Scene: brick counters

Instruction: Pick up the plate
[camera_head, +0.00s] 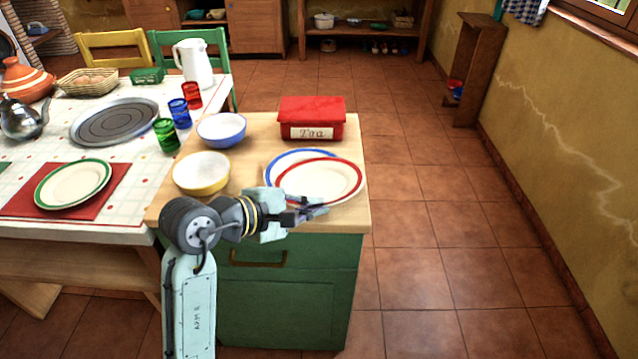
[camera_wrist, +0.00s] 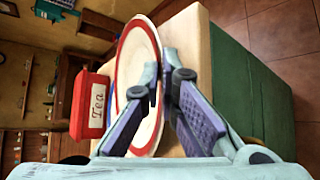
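A white plate with a red rim (camera_head: 322,181) lies near the right edge of the wooden counter top. It partly covers a blue-rimmed plate (camera_head: 278,160). My gripper (camera_head: 316,207) is at the near edge of the red-rimmed plate. In the wrist view the red-rimmed plate (camera_wrist: 136,58) stands sideways in the picture. My gripper also shows there (camera_wrist: 163,82), its fingers apart around the plate's near edge. Whether they touch the rim cannot be told. The blue-rimmed plate is mostly hidden.
A red tea box (camera_head: 312,118) stands behind the plates. A yellow bowl (camera_head: 202,173) and a blue bowl (camera_head: 221,129) stand to the left. A green-rimmed plate (camera_head: 73,183) lies on the table at left. Open floor (camera_head: 440,220) lies to the right.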

